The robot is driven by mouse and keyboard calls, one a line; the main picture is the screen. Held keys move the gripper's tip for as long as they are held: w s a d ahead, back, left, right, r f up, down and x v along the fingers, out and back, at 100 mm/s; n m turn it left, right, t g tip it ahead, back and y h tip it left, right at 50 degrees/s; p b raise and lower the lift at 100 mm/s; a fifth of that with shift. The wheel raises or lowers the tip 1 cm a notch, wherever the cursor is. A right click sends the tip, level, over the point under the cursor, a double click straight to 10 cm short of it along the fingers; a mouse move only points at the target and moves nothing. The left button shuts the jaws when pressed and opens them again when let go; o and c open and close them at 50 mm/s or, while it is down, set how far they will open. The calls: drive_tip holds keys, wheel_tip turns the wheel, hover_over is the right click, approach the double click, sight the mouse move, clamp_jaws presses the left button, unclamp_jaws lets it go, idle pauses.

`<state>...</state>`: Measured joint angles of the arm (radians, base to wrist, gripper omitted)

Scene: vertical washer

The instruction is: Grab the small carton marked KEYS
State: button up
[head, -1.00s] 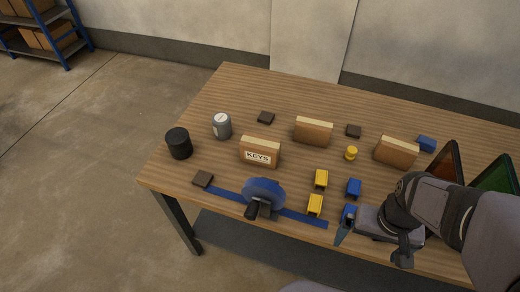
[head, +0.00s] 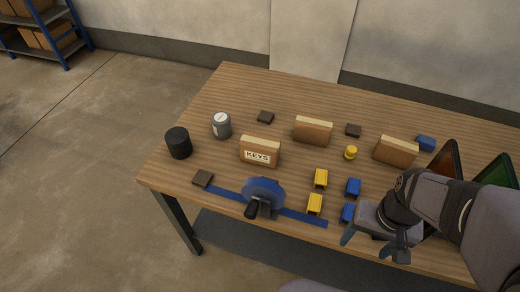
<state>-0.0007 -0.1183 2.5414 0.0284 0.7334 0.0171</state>
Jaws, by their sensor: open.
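The small carton marked KEYS (head: 260,152) is a brown box with a white label reading KEYS. It stands upright on the left half of the wooden table, behind the blue disc. My gripper (head: 367,240) is at the table's front edge, to the right of and nearer than the carton. Its fingers are spread apart with nothing between them, well clear of the carton.
Two similar cartons (head: 312,131) (head: 396,151) stand further right. A blue disc (head: 264,191) on a blue strip (head: 305,218) is in front of the KEYS carton. A grey can (head: 221,125) and black cylinder (head: 178,143) stand left.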

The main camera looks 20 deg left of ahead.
drive_tip(key=w+a+r+m+g+y+p, duration=0.1)
drive_tip(key=w+a+r+m+g+y, duration=0.1)
drive_tip(key=w+a+m+y, duration=0.45)
drive_tip(key=r+m+t+y+b, duration=0.1)
drive_tip(key=r+m+y+b, duration=0.1)
drive_tip(key=m+y+b, duration=0.7)
hover_over(265, 142)
drive_tip(key=s+d+p, duration=0.1)
drive_tip(key=d+p, duration=0.1)
drive_tip(key=shift+s+m+y, duration=0.1)
drive_tip(key=shift+m+y, duration=0.55)
drive_tip(key=shift+y, duration=0.1)
drive_tip(key=shift+w+a+r+t+y+b, duration=0.3)
drive_tip(key=shift+w+y+b, duration=0.1)
drive_tip(key=shift+w, duration=0.15)
drive_tip(key=shift+f, duration=1.5)
wheel_tip(265, 142, down, 4)
drive_tip(key=shift+s+a+f+p, duration=0.1)
drive_tip(key=shift+f+p, duration=0.05)
drive_tip(key=shift+p, duration=0.45)
drive_tip(key=shift+a, duration=1.35)
drive_tip(key=c, duration=1.3)
